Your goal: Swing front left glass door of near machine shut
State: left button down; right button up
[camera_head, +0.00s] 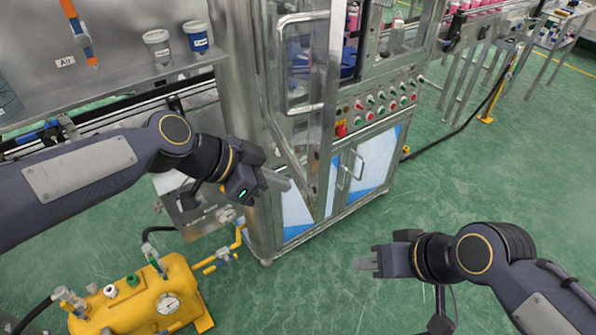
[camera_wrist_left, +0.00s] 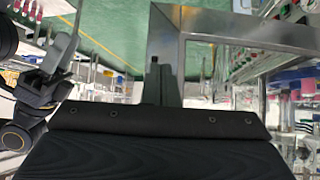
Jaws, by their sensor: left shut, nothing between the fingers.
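The front left glass door (camera_head: 318,130) of the near machine stands open in the head view, swung out toward me in its metal frame. A long bar handle (camera_head: 283,65) is on its glass side. My left gripper (camera_head: 284,182) is shut and empty, its fingertips close to the door's lower left edge; I cannot tell whether they touch. In the left wrist view, a metal frame (camera_wrist_left: 215,22) shows just beyond the gripper body. My right gripper (camera_head: 364,263) is over the floor, apart from the machine; its finger opening is not clear.
The near machine's lower cabinet (camera_head: 366,165) has white-and-blue doors, below a panel of buttons (camera_head: 375,103). A yellow tank (camera_head: 150,300) stands at the lower left. A steel shelf (camera_head: 150,72) holds two cups. Green floor (camera_head: 480,180) is clear at right.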

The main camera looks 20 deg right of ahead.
pick_arm(q)
jog(key=d+p, duration=0.1)
jog(key=d, duration=0.2)
jog(key=shift+w+d, duration=0.15)
jog(key=shift+d, duration=0.15)
jog(key=shift+w+d+f+p, duration=0.1)
jog(key=shift+d+p, duration=0.15)
jog(key=shift+p, duration=0.05)
